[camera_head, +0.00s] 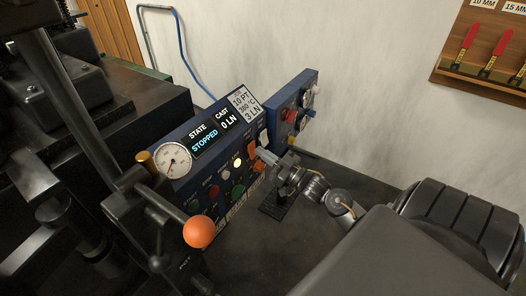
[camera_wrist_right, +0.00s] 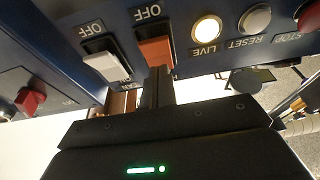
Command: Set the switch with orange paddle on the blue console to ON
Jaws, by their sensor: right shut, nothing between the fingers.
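The blue console (camera_head: 205,165) stands left of centre in the head view, with a screen reading STOPPED. The orange paddle (camera_wrist_right: 155,50) of its switch shows in the right wrist view beside an upside-down OFF label; it also shows in the head view (camera_head: 252,148). My right gripper (camera_wrist_right: 159,72) is shut and empty. Its fingertips are at the paddle's end away from the OFF label; I cannot tell whether they touch. In the head view the right gripper (camera_head: 262,155) reaches the console from the right. My left gripper is not in view.
A white paddle switch (camera_wrist_right: 105,65), also labelled OFF, sits beside the orange one. A lit LIVE lamp (camera_wrist_right: 206,29) and RESET button (camera_wrist_right: 256,18) are on its other side. A lever with an orange knob (camera_head: 199,231) stands in front of the console.

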